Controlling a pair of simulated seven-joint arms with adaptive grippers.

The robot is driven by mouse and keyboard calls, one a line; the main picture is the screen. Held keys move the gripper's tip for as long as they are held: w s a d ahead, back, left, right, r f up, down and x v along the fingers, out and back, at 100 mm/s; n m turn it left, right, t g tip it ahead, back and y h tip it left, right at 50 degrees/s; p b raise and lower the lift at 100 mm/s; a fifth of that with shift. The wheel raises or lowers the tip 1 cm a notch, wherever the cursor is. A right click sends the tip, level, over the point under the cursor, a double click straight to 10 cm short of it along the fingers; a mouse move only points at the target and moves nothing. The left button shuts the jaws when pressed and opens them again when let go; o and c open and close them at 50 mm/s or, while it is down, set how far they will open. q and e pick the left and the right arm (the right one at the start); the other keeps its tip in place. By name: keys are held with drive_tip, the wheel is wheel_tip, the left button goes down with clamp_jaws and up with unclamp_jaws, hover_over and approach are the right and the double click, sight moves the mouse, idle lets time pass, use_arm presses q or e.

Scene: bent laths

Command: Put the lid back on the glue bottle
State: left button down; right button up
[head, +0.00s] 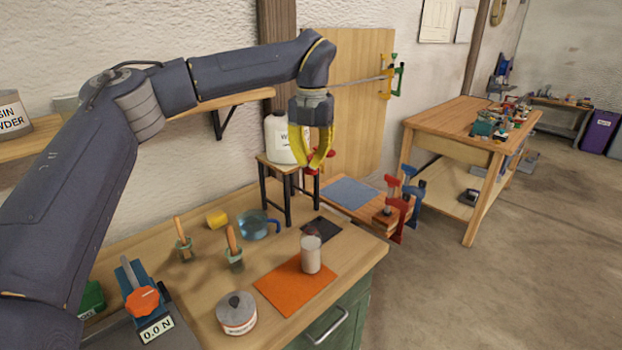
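My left gripper (312,160) hangs fingers down from the raised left arm, in front of the wooden panel and beside a white jug. Its yellow fingers bow apart and come near each other at the tips. Red parts show around the tips; I cannot tell if they are a held lid or something behind. The white jug (276,140) stands upright on a small stool, its label partly hidden by the gripper. A pale-filled bottle (311,256) stands upright on the orange mat (285,297). I cannot tell which is the glue bottle. The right gripper is out of view.
On the bench are a lidded tin (237,317), a blue mug (252,226), a yellow cylinder (217,219), two wooden-handled tools and a force gauge (140,295). The dark-legged stool (288,188) stands at the back. Red and blue clamps (402,200) are beyond the bench.

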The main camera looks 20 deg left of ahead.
use_arm(q)
drive_tip(key=shift+r, duration=0.6)
wheel_tip(320, 180, down, 17)
idle(0.6)
drive_tip(key=shift+f, duration=0.1)
idle(2.4)
drive_tip(key=c, duration=0.9)
unclamp_jaws()
drive_tip(key=shift+c, duration=0.2)
wheel_tip(320, 180, up, 7)
idle(0.7)
